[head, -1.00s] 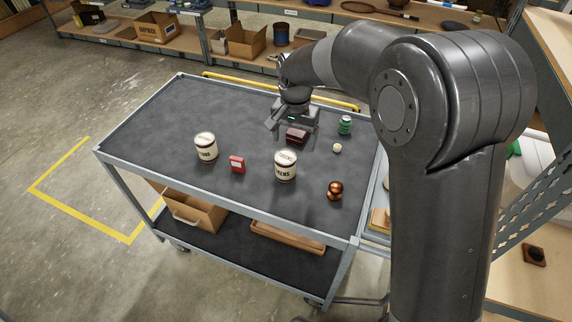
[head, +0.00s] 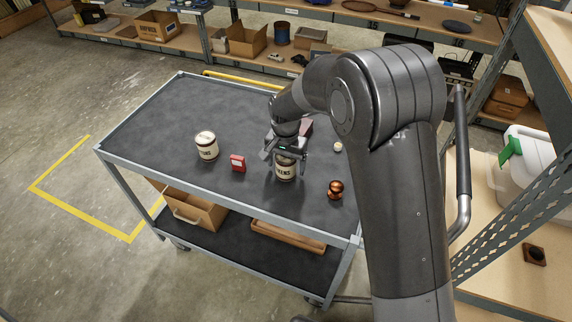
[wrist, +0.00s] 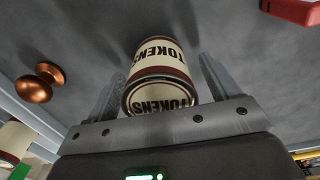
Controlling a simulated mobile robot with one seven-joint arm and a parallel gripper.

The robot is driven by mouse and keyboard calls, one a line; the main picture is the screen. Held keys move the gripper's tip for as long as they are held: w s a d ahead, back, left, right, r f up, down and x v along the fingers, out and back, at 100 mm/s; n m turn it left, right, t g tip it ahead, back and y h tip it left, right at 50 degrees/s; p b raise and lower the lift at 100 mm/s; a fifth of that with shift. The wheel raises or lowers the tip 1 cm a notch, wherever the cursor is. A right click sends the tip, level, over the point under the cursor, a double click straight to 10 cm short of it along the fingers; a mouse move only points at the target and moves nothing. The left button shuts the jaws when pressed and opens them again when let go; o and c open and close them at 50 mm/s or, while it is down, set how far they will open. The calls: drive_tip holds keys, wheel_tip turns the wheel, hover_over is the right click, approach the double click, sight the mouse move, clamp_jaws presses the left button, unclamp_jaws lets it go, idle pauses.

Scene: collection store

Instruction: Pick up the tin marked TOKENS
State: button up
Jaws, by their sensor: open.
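The cream tin marked TOKENS (head: 285,172), with dark red bands, stands upright on the cart's dark top. In the wrist view the same tin (wrist: 158,62) shows its lettering upside down, between my two fingers. My gripper (head: 286,154) is open, over the tin's upper part, with one finger on each side. In the wrist view my gripper (wrist: 160,90) shows a gap beside the tin at the fingers; whether either finger touches is not clear. The gripper hides the tin's lid in the head view.
A similar cream tin (head: 206,147), its lettering partly turned away, stands left. A red box (head: 238,163) lies between the tins. A copper-coloured knob-like object (head: 335,189) and a small pale ball (head: 338,146) are right. A dark reddish box (head: 306,128) is partly hidden behind my gripper. The cart's left part is clear.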

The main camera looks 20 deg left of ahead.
drive_tip(key=shift+f, duration=0.5)
drive_tip(key=shift+c, duration=0.3)
drive_tip(key=c, duration=1.2)
